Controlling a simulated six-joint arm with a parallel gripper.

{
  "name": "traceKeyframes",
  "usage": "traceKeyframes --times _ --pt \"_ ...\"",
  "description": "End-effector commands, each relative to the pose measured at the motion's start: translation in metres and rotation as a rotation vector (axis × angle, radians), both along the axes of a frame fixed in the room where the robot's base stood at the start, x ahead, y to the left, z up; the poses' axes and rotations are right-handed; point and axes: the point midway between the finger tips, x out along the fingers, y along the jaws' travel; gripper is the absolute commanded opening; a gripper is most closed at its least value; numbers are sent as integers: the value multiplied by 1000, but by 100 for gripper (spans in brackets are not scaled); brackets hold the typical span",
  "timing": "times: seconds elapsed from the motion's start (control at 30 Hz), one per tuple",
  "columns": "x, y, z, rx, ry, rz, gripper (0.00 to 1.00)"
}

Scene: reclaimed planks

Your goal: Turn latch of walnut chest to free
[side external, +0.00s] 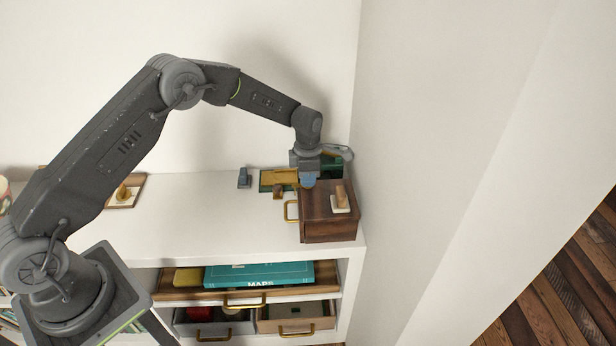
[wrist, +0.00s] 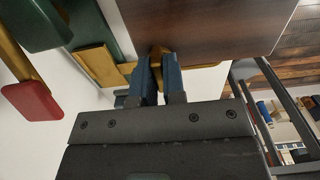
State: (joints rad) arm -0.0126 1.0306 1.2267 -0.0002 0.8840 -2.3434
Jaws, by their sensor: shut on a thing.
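The walnut chest (side external: 328,230) stands at the right end of the white shelf top, with a brass handle (side external: 291,211) on its left side. In the wrist view the chest's dark wood face (wrist: 215,25) fills the upper right. My gripper (side external: 308,181) is at the chest's back left edge. In the wrist view its blue fingers (wrist: 159,75) are shut on a small brass piece (wrist: 157,52) at the chest's edge, which looks like the latch. Most of that piece is hidden between the fingers, so its turn angle cannot be told.
A block on a pale pad (side external: 341,208) sits on the chest. A small dark object (side external: 244,178) stands left. The wall is close on the right; the shelf middle (side external: 210,215) is clear.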

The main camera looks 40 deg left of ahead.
Motion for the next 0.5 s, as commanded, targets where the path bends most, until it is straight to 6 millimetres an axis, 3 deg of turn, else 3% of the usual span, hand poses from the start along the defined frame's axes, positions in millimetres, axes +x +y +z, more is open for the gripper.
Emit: traceKeyframes --times 0.5 --pt "0 0 0 0 0 -95 0"
